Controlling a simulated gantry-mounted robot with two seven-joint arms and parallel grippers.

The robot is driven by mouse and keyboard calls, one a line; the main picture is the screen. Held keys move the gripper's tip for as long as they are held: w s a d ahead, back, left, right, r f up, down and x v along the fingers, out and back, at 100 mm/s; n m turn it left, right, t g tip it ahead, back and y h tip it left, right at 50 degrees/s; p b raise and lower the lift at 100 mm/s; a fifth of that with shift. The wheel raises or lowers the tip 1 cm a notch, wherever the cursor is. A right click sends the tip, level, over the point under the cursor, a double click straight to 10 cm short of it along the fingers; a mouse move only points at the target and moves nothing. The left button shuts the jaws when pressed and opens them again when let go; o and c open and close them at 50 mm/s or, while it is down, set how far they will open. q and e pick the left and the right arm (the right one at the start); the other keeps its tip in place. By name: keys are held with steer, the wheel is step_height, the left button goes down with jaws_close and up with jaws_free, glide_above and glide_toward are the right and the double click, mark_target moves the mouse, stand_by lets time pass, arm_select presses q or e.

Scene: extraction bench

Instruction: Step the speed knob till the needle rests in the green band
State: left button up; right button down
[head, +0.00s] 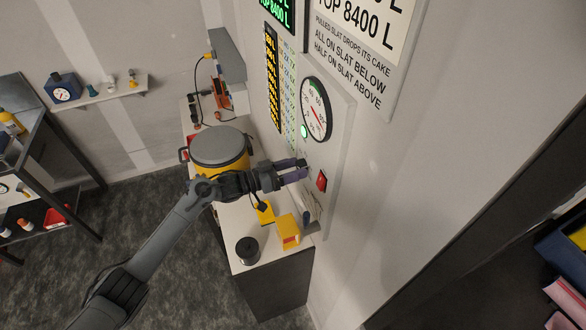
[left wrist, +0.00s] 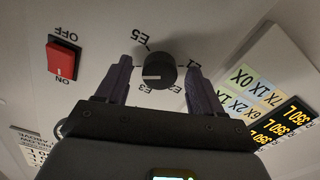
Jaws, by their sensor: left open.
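The round white gauge (head: 316,109) with a red needle is on the wall panel in the head view. A green band shows near its top; the needle slants across the face, and I cannot tell surely where its tip rests. The dark speed knob (left wrist: 160,71) shows in the left wrist view, with labels E1, E2, E3 and E5 around it and a pale mark toward the left. My left gripper (head: 302,169) is open at the panel. In the left wrist view its fingers (left wrist: 160,82) stand on either side of the knob, with gaps visible. The gripper hides the knob in the head view.
A red OFF/ON switch (head: 321,181) is close beside the gripper, also in the left wrist view (left wrist: 62,60). A green lamp (head: 304,131) glows below the gauge. A yellow pot with a grey lid (head: 219,147), yellow blocks (head: 288,231) and a dark cup (head: 248,250) crowd the bench.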

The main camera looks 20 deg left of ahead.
arm_select(q)
steer(key=b+v, duration=0.2)
steer(key=v, duration=0.8)
steer(key=shift+s+a, duration=0.25)
steer(key=shift+a, duration=0.05)
